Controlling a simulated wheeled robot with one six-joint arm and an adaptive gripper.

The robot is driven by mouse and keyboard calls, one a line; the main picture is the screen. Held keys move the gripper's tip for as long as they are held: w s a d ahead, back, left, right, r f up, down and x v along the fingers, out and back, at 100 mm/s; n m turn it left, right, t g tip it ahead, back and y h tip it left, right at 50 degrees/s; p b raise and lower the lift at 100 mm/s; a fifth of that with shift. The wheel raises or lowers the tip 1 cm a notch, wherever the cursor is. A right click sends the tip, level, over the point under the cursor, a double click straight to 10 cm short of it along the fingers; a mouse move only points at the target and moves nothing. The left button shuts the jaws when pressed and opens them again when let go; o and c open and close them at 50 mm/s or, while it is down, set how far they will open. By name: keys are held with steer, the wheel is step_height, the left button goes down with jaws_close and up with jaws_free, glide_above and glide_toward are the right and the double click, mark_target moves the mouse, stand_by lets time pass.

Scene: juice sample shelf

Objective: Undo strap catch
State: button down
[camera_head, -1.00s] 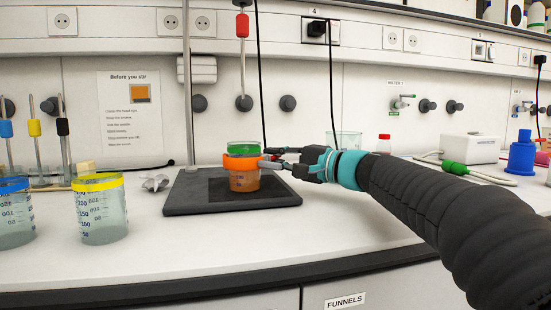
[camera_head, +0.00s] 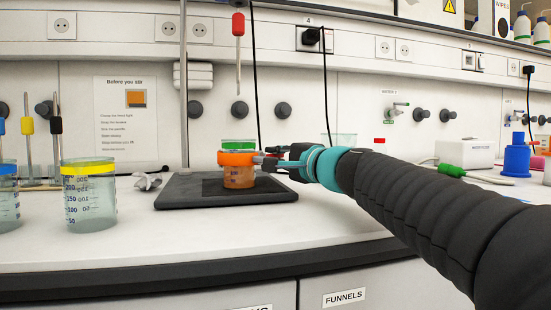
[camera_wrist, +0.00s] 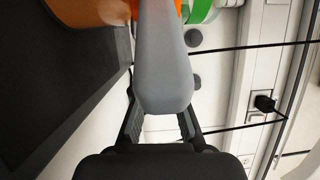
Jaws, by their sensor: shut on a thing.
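A beaker (camera_head: 239,177) with orange-brown contents and a green band (camera_head: 239,142) at its top stands on the black stand base. An orange strap (camera_head: 236,158) goes around it below the green band. The grey catch (camera_head: 259,160) sticks out from the strap's right side; in the wrist view the catch (camera_wrist: 163,62) is a long grey piece reaching between my fingers. My gripper (camera_head: 275,156) comes in from the right and is shut on the catch. In the wrist view, my gripper (camera_wrist: 160,112) has a finger on each side of it.
The black stand base (camera_head: 180,198) has an upright rod (camera_head: 184,80) behind the beaker. A yellow-banded beaker (camera_head: 90,205) and a blue-banded one (camera_head: 8,205) stand left. A red-topped stirrer (camera_head: 238,40) hangs above. The front counter (camera_head: 200,240) is clear.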

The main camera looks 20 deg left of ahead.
steer(key=c, duration=1.2)
jaws_free()
steer(key=v, duration=1.2)
